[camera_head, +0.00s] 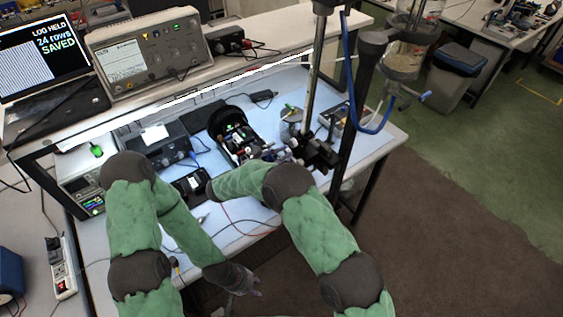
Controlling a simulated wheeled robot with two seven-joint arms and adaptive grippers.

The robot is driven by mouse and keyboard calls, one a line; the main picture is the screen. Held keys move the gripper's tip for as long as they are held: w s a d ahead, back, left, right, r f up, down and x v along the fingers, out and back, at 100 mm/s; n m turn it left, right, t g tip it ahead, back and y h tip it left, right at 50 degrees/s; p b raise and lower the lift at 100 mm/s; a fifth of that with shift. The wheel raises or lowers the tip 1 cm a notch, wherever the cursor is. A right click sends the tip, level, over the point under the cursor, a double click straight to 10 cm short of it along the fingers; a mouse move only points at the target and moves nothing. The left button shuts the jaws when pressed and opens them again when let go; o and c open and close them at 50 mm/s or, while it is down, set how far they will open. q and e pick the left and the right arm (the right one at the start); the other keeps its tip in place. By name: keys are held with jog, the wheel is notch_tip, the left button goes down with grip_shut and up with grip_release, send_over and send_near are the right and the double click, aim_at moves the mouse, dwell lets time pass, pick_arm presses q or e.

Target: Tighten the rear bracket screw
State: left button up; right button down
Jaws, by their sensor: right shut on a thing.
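The opened cylinder housing (240,140), black with small parts inside, lies on the light blue mat. The rear bracket and its screw are too small to tell apart. My right arm reaches over the bench in front of the housing. Its dark wrist (211,191) is at the left end of its forearm. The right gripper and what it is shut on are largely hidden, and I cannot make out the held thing. My left gripper (246,286) hangs low, in front of the bench edge and apart from the housing. I see nothing in it, and its jaw gap is unclear.
A black clamp stand (318,152) with a tall pole stands right of the housing. A blue hose (357,110) hangs beside it. A black device (190,184) and thin wires lie left of my right wrist. A laptop (45,75) and an instrument (150,55) sit on the shelf.

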jog(key=m+b, duration=0.3)
jog(key=f+m+b, duration=0.1)
jog(key=m+b, duration=0.6)
jog(key=b, duration=0.1)
jog(key=shift+f+m, duration=0.15)
jog(key=shift+m, duration=0.25)
jog(key=m+b, duration=1.1)
jog(key=b, duration=0.1)
jog(key=shift+a+m, duration=0.15)
jog(key=shift+m, duration=0.15)
jog(key=m+b, duration=0.3)
jog(key=shift+r, duration=0.25)
jog(key=shift+r+m+b, duration=0.1)
jog(key=shift+m+b, duration=0.35)
jog(key=shift+m, duration=0.05)
jog(key=shift+r, duration=0.15)
jog(key=c, duration=1.1)
grip_release()
jog(key=shift+a, duration=0.15)
jog(key=shift+o, duration=0.2)
jog(key=shift+w+a, duration=0.1)
jog(key=shift+d+r, duration=0.15)
jog(key=shift+d, duration=0.05)
jog(key=shift+v, duration=3.75)
